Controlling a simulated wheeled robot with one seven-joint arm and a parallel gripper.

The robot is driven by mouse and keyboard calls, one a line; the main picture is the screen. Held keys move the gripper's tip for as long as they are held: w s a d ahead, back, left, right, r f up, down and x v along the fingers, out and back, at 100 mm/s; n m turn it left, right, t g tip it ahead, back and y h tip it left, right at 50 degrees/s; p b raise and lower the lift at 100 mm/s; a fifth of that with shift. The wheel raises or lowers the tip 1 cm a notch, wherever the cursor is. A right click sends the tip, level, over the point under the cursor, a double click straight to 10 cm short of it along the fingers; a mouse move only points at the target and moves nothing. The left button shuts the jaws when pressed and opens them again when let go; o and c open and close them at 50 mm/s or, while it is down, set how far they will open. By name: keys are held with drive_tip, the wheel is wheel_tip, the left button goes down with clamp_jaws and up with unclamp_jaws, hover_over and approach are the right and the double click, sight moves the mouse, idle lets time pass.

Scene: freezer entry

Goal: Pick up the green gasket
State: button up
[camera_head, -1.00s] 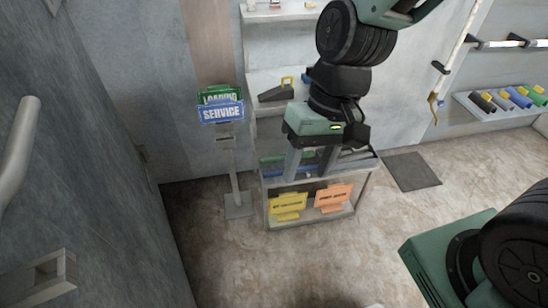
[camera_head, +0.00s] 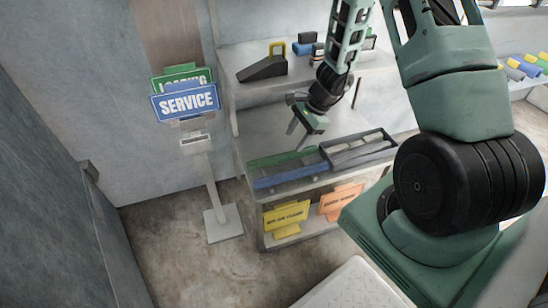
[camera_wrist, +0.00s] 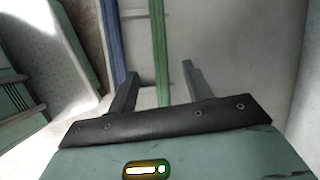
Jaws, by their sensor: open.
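The green gasket (camera_head: 280,158) is a long thin strip lying on the shelf unit's middle surface, behind a blue strip (camera_head: 290,176). In the wrist view the green gasket (camera_wrist: 158,45) runs lengthwise between my finger lines, with the blue strip (camera_wrist: 111,40) to its left. My gripper (camera_head: 299,133) is open and empty, above the shelf near the green gasket. In the wrist view my gripper (camera_wrist: 160,70) has its two fingers apart on either side of the strip. I cannot tell the exact height gap.
A dark divided tray (camera_head: 357,150) stands right of the strips. A black wedge with a yellow handle (camera_head: 264,68) sits on the upper shelf. A sign stand with a blue SERVICE sign (camera_head: 185,102) is at left. Yellow (camera_head: 285,218) and orange (camera_head: 341,199) signs sit below.

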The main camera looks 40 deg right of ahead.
sight(284, 155)
drive_tip(key=b+x, duration=0.2)
drive_tip(key=x, duration=0.5)
drive_tip(key=shift+w+a+f+b, duration=0.15)
drive_tip(key=shift+a+b, duration=0.1)
drive_tip(key=shift+b, duration=0.15)
clamp_jaws()
